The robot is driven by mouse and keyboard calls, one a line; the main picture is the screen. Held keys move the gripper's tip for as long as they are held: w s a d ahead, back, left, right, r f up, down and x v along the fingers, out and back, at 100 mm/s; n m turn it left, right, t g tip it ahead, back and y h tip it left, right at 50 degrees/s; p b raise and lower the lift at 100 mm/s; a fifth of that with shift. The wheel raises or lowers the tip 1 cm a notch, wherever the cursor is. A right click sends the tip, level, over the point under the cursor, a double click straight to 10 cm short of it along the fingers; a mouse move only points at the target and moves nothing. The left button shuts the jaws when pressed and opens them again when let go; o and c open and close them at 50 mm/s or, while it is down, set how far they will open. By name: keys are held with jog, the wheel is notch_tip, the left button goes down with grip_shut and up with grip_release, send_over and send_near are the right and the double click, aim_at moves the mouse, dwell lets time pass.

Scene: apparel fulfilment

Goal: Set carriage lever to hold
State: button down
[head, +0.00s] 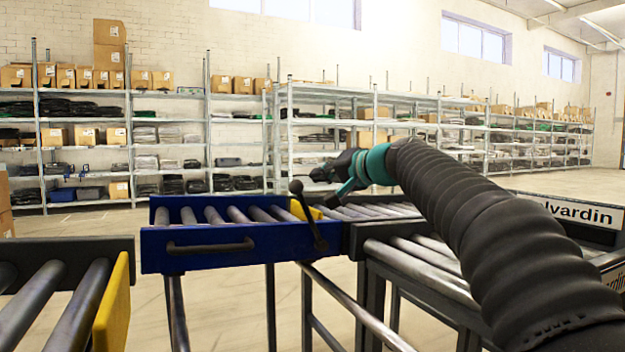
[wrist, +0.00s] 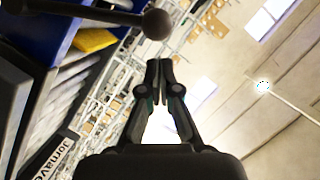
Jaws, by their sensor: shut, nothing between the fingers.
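The carriage lever (head: 309,215) is a dark rod with a round knob at its upper end, on the right end of the blue roller carriage (head: 205,253). In the head view it leans, knob up and to the left. In the wrist view my gripper (wrist: 159,68) is shut and empty. Any hold marking is not readable.
A yellow stop (head: 305,210) sits behind the lever. A roller conveyor (head: 420,255) adjoins the carriage at right, and another with a yellow end plate (head: 113,305) stands at front left, with a gap between. Shelving (head: 208,130) is far behind.

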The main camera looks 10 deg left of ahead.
jog(key=v, duration=1.1)
jog(key=shift+w+d+r+b, duration=0.25)
jog(key=shift+w+b, duration=0.1)
jog(key=shift+b, duration=0.1)
